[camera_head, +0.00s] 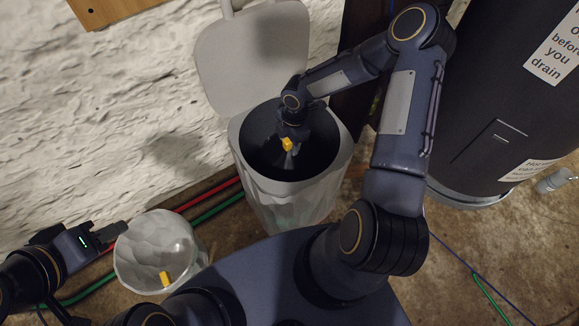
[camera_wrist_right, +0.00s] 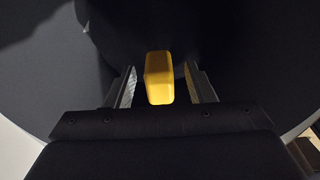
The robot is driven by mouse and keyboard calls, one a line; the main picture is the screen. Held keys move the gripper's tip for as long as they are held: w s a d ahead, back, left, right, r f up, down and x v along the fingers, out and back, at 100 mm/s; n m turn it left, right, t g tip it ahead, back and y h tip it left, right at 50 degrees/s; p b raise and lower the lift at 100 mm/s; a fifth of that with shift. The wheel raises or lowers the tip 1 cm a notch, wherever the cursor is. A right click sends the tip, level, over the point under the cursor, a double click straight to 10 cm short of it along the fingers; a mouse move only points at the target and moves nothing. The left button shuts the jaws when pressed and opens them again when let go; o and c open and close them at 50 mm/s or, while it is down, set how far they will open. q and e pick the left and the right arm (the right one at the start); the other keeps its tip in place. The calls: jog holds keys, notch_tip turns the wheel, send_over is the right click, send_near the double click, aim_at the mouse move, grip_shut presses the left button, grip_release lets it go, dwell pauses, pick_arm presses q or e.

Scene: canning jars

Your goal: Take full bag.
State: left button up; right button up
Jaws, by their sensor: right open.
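A tall white bin (camera_head: 290,205) stands open in the middle of the head view, its dark interior lit poorly. A yellow tab (camera_head: 287,144) shows inside it. In the right wrist view the yellow tab (camera_wrist_right: 159,78) stands in front of a dark rounded shape (camera_wrist_right: 150,25), which may be the bag; its outline is hard to make out. My right gripper (camera_head: 289,152) reaches down into the bin. It is open, with one finger on each side of the yellow tab. My left gripper (camera_head: 112,233) is at the far left, by a smaller bin's rim; its jaw opening is unclear.
The smaller pale bin (camera_head: 150,250) stands at lower left with another yellow tab (camera_head: 165,278) inside. The tall bin's lid (camera_head: 250,60) is raised against the rough wall. Red and green hoses run along the floor. A large dark tank (camera_head: 490,110) stands at right.

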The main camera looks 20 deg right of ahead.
grip_shut()
jog(key=shift+r, duration=0.1)
dwell(1.2)
